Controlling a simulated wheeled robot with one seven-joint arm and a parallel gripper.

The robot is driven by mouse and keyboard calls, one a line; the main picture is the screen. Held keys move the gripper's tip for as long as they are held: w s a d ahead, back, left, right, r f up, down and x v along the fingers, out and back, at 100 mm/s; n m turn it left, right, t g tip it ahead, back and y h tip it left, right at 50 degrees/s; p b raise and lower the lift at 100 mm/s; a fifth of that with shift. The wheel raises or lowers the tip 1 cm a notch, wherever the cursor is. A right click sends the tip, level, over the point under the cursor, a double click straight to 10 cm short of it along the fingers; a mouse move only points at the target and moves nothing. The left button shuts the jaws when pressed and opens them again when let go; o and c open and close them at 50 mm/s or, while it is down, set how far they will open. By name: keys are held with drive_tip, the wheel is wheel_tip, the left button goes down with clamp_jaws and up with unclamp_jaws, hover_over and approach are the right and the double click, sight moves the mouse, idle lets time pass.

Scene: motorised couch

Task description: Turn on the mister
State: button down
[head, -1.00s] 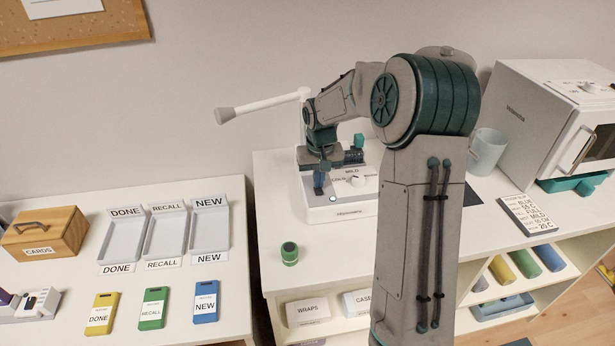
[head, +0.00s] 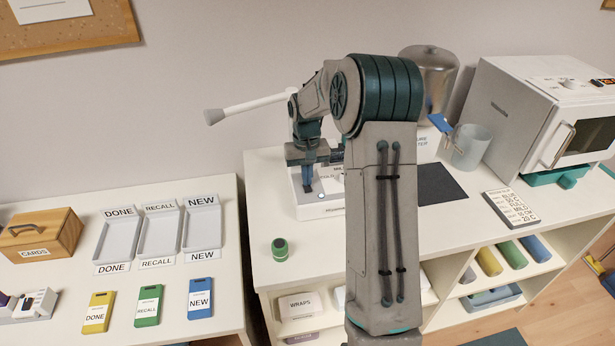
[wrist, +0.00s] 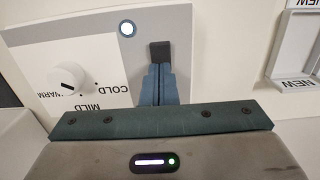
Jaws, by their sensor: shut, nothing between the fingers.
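The mister (head: 320,211) is a white unit on the middle counter, with a white arm (head: 255,106) ending in a grey tip. Its sloped panel shows in the wrist view (wrist: 105,98), with a white dial (wrist: 68,78) marked COLD, MILD and WARM. A round, pale lit button (wrist: 127,28) sits near the panel's edge; it also shows in the head view. My gripper (head: 307,188) points down at the panel, left of the button in the head view. Its blue fingers (wrist: 157,85) are together and empty. A dark block shows at their ends. I cannot tell whether they touch the panel.
A green-topped cylinder (head: 280,249) stands at the counter's front left. A metal urn (head: 430,75), clear jug (head: 471,146) and white oven (head: 545,115) are to the right. The left table holds trays, cards and a wooden box (head: 41,235). My arm hides part of the counter.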

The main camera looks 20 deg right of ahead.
drive_tip(key=shift+s+a+f, duration=0.25)
drive_tip(key=shift+s+f, duration=0.35)
drive_tip(key=shift+f, duration=0.05)
drive_tip(key=shift+s+r, duration=0.1)
drive_tip(key=shift+r, duration=0.1)
wheel_tip(320, 180, up, 14)
drive_tip(key=w+p, duration=0.1)
drive_tip(key=w, duration=0.1)
drive_tip(key=s+a+r, duration=0.3)
drive_tip(key=s+r, duration=0.1)
drive_tip(key=s, duration=0.2)
drive_tip(key=s+a+f+n+t, duration=0.1)
drive_tip(key=s+a+t, duration=0.1)
drive_tip(key=s, duration=0.9)
drive_tip(key=s+a+f+t, duration=0.1)
drive_tip(key=s+a, duration=0.3)
drive_tip(key=s, duration=0.8)
drive_tip(key=shift+f+n+t, duration=0.3)
drive_tip(key=shift+n+t, duration=0.1)
drive_tip(key=shift+t, duration=0.2)
